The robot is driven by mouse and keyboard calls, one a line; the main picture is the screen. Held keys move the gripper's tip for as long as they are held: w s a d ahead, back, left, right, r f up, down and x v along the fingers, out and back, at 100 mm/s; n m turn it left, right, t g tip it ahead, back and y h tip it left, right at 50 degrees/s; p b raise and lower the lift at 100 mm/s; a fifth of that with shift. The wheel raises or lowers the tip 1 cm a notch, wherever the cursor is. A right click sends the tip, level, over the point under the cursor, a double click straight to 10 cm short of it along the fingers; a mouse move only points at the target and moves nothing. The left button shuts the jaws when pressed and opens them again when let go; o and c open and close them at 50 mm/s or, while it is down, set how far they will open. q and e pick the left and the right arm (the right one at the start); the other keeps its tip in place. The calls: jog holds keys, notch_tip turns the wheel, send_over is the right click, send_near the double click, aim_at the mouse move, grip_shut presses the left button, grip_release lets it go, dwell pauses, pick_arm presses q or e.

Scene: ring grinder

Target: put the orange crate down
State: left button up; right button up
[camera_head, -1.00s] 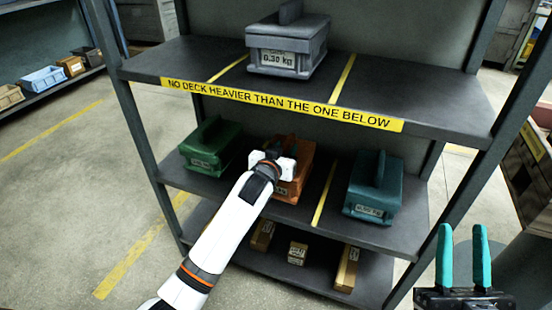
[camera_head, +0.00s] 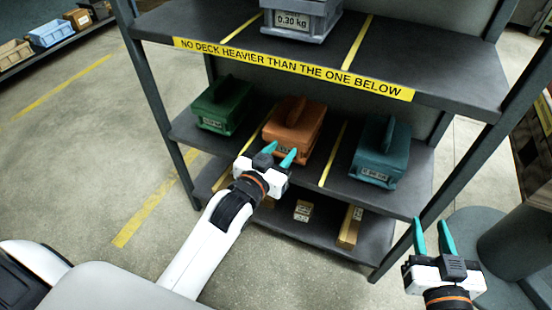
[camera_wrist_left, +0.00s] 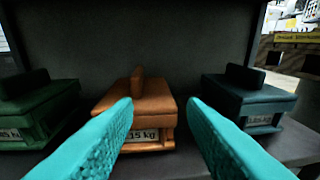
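The orange crate (camera_head: 297,124) stands upright on the middle deck of the shelf, between two yellow lines. In the left wrist view the crate (camera_wrist_left: 150,99) is straight ahead, its label partly covered by a finger. My left gripper (camera_head: 279,155) is open and empty, in front of the crate and apart from its handle. Its teal fingers (camera_wrist_left: 160,115) are spread wide in the left wrist view. My right gripper (camera_head: 432,232) is open and empty at the lower right, outside the shelf.
A green crate (camera_head: 223,104) stands left of the orange one, a teal crate (camera_head: 381,152) right. A grey crate (camera_head: 301,17) is on the top deck, above a yellow warning strip (camera_head: 290,69). Small boxes (camera_head: 349,228) lie on the bottom deck. A shelf post (camera_head: 455,150) stands near my right gripper.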

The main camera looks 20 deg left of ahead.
pick_arm(q)
jog(key=s+d+r+m+h, duration=0.1)
jog(key=s+d+r, duration=0.1)
jog(key=s, duration=0.8)
jog(key=shift+d+r+h, duration=0.35)
jog(key=shift+d+h, duration=0.05)
jog(key=shift+d, duration=0.05)
